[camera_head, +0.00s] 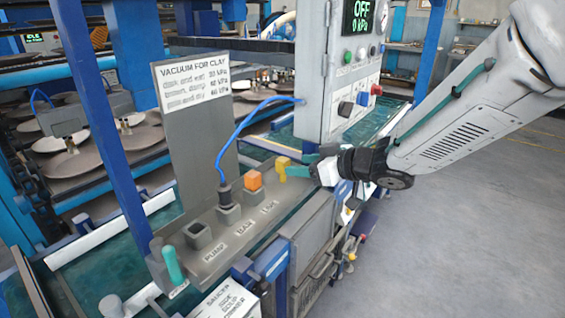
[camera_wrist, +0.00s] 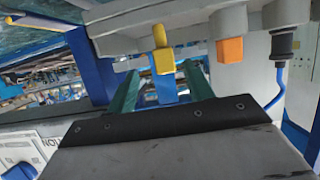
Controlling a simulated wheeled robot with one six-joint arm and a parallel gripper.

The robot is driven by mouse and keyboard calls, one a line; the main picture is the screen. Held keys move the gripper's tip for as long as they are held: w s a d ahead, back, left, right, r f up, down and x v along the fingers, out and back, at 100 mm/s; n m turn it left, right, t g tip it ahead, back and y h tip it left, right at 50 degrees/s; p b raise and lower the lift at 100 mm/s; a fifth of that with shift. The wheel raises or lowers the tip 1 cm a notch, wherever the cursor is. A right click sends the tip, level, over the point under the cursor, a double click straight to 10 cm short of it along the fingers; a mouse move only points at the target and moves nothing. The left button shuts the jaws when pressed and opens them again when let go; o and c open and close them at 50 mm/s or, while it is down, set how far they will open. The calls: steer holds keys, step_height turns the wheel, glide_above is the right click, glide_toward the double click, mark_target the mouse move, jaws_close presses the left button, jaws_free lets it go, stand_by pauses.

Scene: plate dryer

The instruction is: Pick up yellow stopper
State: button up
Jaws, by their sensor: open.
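The yellow stopper (camera_head: 282,163) sits at the right end of a row of sockets on a grey shelf, beside the orange stopper. It also shows in the wrist view (camera_wrist: 163,55), hanging into the picture between and beyond my fingertips. My gripper (camera_head: 297,168) has green fingers and reaches in from the right, close to the yellow stopper. In the wrist view the two fingers (camera_wrist: 160,88) are apart with nothing held between them. I cannot tell exactly how far the fingertips are from the stopper.
An orange stopper (camera_head: 254,180) and a black plug (camera_head: 225,192) with a blue hose stand left of the yellow one. A grey control box (camera_head: 312,105) rises close behind. A teal handle (camera_head: 174,264) stands at the shelf's near end. Open floor lies to the right.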

mark_target(283, 171)
steer(key=x, duration=0.8)
steer(key=shift+s+a+r, duration=0.25)
steer(key=c, duration=1.1)
